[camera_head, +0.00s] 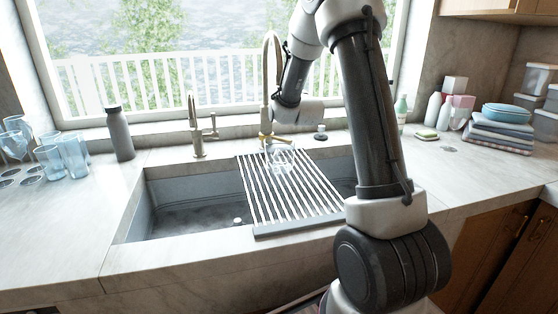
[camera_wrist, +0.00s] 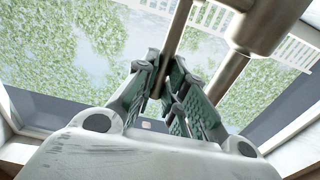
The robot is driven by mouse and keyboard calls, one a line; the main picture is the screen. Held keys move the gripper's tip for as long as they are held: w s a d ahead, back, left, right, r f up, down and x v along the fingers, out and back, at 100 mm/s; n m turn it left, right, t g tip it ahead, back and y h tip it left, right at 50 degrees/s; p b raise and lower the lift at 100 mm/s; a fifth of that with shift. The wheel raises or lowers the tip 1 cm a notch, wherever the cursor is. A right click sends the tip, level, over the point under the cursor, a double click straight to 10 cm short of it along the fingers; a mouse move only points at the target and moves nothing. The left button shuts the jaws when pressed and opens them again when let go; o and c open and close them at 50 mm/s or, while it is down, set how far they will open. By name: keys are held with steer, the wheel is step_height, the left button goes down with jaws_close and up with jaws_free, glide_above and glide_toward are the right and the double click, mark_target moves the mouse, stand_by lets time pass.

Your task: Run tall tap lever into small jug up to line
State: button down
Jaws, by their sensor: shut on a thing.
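The tall tap (camera_head: 268,70) is a brass-coloured gooseneck behind the sink; its thick body (camera_wrist: 262,25) also shows in the wrist view. A clear glass jug (camera_head: 281,159) stands on the slatted rack below the tap. Its fill line and any water in it are too small to make out. In the wrist view my gripper (camera_wrist: 168,88) is closed around a thin brass rod (camera_wrist: 178,35), which looks like the tap lever. In the head view my wrist is beside the tap and the fingers are hard to see.
The slatted rack (camera_head: 262,205) lies across the sink (camera_head: 175,205). A shorter tap (camera_head: 196,130) and a grey bottle (camera_head: 119,135) stand to the left. Blue glasses (camera_head: 75,155) are far left, folded cloths (camera_head: 497,135) right. The front counter is clear.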

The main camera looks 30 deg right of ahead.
steer(key=shift+w+r, duration=0.1)
steer(key=shift+w, duration=0.1)
steer(key=shift+s+a+f+t+h, duration=0.1)
steer(key=shift+s+f+t+h, duration=0.2)
steer(key=shift+s+t, duration=0.5)
steer(key=shift+f, duration=0.15)
stand_by(3.8)
steer(key=shift+w, duration=0.1)
stand_by(2.6)
steer(key=shift+w, duration=0.1)
